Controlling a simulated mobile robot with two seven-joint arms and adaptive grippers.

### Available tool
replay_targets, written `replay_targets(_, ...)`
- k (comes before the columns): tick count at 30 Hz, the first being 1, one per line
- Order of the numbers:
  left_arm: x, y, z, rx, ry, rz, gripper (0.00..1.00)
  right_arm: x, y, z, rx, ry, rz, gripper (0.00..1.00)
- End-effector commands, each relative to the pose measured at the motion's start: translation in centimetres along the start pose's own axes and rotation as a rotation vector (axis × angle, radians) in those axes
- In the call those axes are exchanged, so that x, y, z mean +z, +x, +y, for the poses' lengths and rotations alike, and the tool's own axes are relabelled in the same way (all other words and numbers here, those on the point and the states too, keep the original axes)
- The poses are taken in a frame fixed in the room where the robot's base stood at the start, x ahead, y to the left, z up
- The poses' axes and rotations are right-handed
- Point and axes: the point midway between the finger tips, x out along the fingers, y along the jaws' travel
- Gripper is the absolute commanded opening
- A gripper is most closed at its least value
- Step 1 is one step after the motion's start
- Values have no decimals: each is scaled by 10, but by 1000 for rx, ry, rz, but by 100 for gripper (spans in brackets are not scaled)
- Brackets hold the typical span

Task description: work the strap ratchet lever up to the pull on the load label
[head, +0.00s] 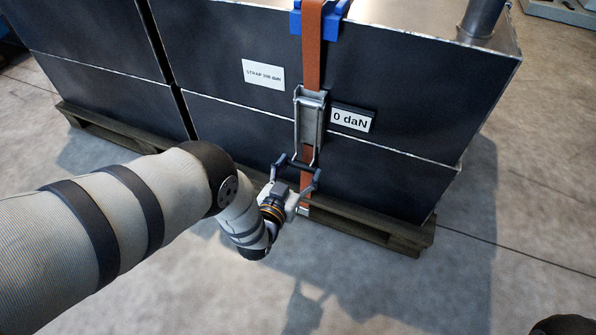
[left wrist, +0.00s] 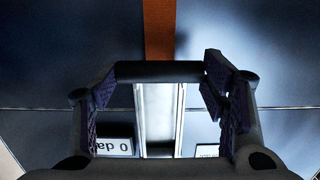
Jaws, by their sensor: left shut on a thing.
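The strap ratchet (head: 311,118) is a grey metal frame on the orange strap (head: 312,50) at the front of the dark load. Its lever points down and ends in a dark crossbar (head: 297,163), which also spans between the fingers in the left wrist view (left wrist: 160,71). My left gripper (head: 298,174) is shut on this crossbar, below the ratchet. The load label (head: 263,75) is white, up and left of the ratchet; it reads "STRAP" and a daN figure too small to read surely. The readout (head: 351,119) right of the ratchet shows "0 daN". My right gripper is out of view.
The dark boxed load (head: 410,70) stands on a wooden pallet (head: 385,232). A blue edge protector (head: 330,19) holds the strap at the top edge. A metal cylinder (head: 482,18) stands on top at right. The concrete floor (head: 520,200) in front and right is clear.

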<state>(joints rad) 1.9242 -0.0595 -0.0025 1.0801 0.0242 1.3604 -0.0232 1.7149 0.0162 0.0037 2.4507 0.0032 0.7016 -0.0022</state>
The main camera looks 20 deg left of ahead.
Motion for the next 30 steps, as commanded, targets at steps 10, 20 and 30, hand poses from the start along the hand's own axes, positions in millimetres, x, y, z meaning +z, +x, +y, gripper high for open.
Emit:
replay_targets(10,-3,3,0,-1,0,6,87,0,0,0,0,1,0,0)
replay_targets(20,-1,-10,0,0,0,0,87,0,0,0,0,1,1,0)
replay_targets(30,-1,-96,0,0,0,0,87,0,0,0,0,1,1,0)
